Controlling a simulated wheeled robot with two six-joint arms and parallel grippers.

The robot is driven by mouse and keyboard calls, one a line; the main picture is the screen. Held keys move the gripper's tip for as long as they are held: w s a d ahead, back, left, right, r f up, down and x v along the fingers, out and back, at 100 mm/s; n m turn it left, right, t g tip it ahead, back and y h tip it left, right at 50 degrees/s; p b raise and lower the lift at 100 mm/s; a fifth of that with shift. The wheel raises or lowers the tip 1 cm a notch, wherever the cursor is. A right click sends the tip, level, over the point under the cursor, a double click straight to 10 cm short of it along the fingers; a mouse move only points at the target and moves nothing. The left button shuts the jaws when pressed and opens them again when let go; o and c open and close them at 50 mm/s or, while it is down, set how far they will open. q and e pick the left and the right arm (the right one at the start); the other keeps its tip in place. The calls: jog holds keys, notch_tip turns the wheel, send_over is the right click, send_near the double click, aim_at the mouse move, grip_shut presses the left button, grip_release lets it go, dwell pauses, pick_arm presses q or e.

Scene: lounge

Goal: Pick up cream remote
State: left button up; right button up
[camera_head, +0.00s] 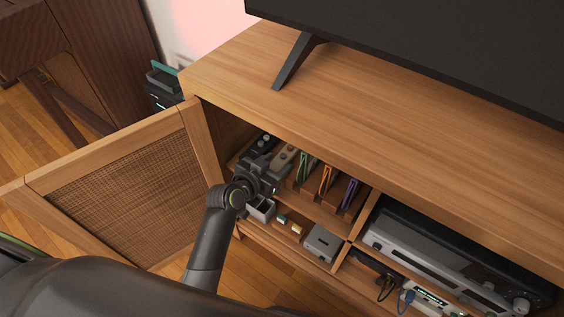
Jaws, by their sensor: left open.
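A cream remote (287,156) with dark buttons lies on the upper shelf inside the open cabinet, at the left end. My left gripper (271,166) reaches into this compartment from the front. It is open, with its fingers close to the cream remote and partly covering it. I cannot tell whether they touch it. My right gripper is not in view.
The woven cabinet door (125,190) stands open at left. Upright cases (328,182) fill slots right of the remote. A grey box (323,243) and small items sit below. The wooden cabinet top (400,130) overhangs the shelf and carries a television (440,40).

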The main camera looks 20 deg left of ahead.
pick_arm(q)
jog(key=shift+w+d+f, duration=0.15)
jog(key=shift+w+f, duration=0.05)
jog(key=shift+w, duration=0.25)
jog(key=c, duration=0.8)
jog(key=shift+r, duration=0.1)
